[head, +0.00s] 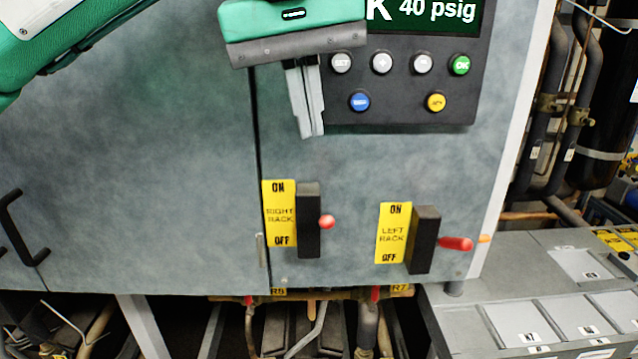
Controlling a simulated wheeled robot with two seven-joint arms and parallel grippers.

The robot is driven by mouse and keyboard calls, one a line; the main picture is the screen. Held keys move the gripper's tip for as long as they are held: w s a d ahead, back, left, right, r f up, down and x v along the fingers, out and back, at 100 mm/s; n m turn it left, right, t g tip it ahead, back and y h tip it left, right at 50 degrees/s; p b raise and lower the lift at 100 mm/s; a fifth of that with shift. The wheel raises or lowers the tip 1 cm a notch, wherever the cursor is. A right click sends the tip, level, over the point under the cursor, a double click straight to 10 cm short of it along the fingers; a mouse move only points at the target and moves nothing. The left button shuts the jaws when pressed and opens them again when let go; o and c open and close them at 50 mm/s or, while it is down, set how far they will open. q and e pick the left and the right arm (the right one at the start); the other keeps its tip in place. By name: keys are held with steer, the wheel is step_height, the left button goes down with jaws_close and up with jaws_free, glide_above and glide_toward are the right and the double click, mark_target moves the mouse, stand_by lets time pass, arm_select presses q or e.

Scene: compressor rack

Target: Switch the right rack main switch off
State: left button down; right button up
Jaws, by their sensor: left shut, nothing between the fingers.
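The right rack main switch (309,222) is a black upright block with a red-tipped lever (327,222) sticking out to its right, about halfway up. A yellow label (279,214) beside it reads ON at the top, RIGHT RACK, and OFF at the bottom. I cannot tell for sure which position the lever is in. My left gripper (313,134) has a green body and grey fingers pointing down. It is shut and empty, above the switch in the picture and apart from it. My right gripper is out of view.
The left rack switch (424,240) with its red lever stands to the right, beside its own yellow label (393,233). A button panel with a display (405,85) is above. A black door handle (15,235) is at far left. Pipes run below the cabinet and to the right.

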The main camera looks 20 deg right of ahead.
mark_target(325, 222)
arm_select(q)
steer(key=shift+f, duration=0.1)
steer(key=p+x, duration=0.2)
steer(key=x, duration=0.7)
steer(key=shift+w+d+f, duration=0.1)
steer(key=shift+f, duration=0.3)
